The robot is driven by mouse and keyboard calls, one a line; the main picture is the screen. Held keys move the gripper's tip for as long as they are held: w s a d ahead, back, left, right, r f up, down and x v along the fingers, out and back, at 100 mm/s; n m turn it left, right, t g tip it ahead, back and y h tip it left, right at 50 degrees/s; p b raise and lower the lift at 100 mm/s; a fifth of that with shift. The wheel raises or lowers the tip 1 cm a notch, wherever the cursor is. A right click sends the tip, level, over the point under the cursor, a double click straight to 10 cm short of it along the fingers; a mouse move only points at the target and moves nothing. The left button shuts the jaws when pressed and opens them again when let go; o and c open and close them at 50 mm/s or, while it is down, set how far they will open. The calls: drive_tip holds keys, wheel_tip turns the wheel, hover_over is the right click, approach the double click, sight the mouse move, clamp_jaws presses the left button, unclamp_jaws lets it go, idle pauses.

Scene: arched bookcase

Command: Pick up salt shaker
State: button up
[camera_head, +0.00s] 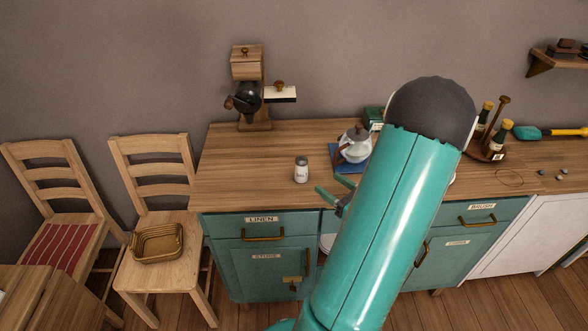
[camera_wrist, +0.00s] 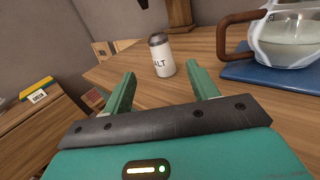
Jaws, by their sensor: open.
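The salt shaker (camera_head: 301,170) stands upright on the wooden counter, near its front edge. It is a white cylinder with a grey top. In the wrist view the salt shaker (camera_wrist: 161,56) shows part of its label, "ALT", and stands beyond and between my two fingertips. My gripper (camera_head: 335,197) is at the counter's front edge, to the right of and nearer than the shaker. In the wrist view my gripper (camera_wrist: 163,90) is open and empty, with green fingers apart. My arm hides part of the counter in the head view.
A glass pot (camera_head: 354,145) stands on a blue mat (camera_wrist: 260,72) to the right of the shaker. A wooden coffee grinder (camera_head: 248,88) stands at the back. Bottles (camera_head: 495,138) are farther right. The counter (camera_head: 240,165) left of the shaker is clear. A chair (camera_head: 150,205) holds a basket (camera_head: 158,243).

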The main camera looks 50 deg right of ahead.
sight(306, 166)
drive_tip(key=w, duration=0.4)
drive_tip(key=w+d, duration=0.1)
drive_tip(key=w, duration=0.1)
drive_tip(key=shift+w+d, duration=0.1)
drive_tip(key=shift+w, duration=0.15)
drive_tip(key=w, duration=0.5)
drive_tip(key=shift+w+d+r, duration=0.15)
drive_tip(key=shift+w+d, duration=0.1)
drive_tip(key=shift+d, duration=0.05)
drive_tip(key=c, duration=1.1)
drive_tip(key=shift+r, duration=0.1)
